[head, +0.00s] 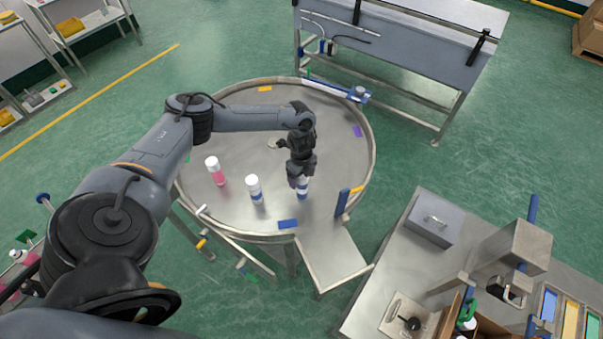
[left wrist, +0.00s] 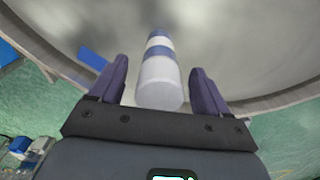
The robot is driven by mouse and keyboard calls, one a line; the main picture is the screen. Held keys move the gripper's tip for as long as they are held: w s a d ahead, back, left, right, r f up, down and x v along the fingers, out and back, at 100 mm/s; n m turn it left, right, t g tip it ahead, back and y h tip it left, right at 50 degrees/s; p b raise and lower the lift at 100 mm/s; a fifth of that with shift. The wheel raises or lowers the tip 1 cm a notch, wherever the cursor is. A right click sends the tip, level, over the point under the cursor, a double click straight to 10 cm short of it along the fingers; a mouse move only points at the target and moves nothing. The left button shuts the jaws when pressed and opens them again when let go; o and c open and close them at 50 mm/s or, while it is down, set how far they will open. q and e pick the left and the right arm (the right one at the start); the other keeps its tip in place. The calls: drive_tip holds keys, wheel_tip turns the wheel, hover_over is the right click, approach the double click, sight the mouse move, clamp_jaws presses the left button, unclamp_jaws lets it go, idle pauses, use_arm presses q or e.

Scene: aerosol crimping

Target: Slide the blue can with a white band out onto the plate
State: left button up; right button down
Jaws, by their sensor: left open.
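The blue can with a white band and a white top (left wrist: 158,70) stands between the two fingers of my left gripper in the left wrist view. In the head view the same can (head: 302,189) is partly hidden under my left gripper (head: 299,181). The gripper is open, with a finger on either side of the can and visible gaps. The can stands on the round steel table (head: 235,118) near its front rim. The steel plate (head: 332,257) juts out from that rim, to the lower right. My right gripper is not in view.
A second can with a white top and blue markings (head: 255,190) and a pink can with a white top (head: 215,171) stand to the left. A blue upright post (head: 342,202) stands at the rim beside the plate. The plate is bare.

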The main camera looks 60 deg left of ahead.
use_arm(q)
drive_tip(key=shift+c, duration=0.4)
drive_tip(key=c, duration=1.1)
drive_tip(key=shift+c, duration=0.2)
drive_tip(key=shift+d, duration=0.1)
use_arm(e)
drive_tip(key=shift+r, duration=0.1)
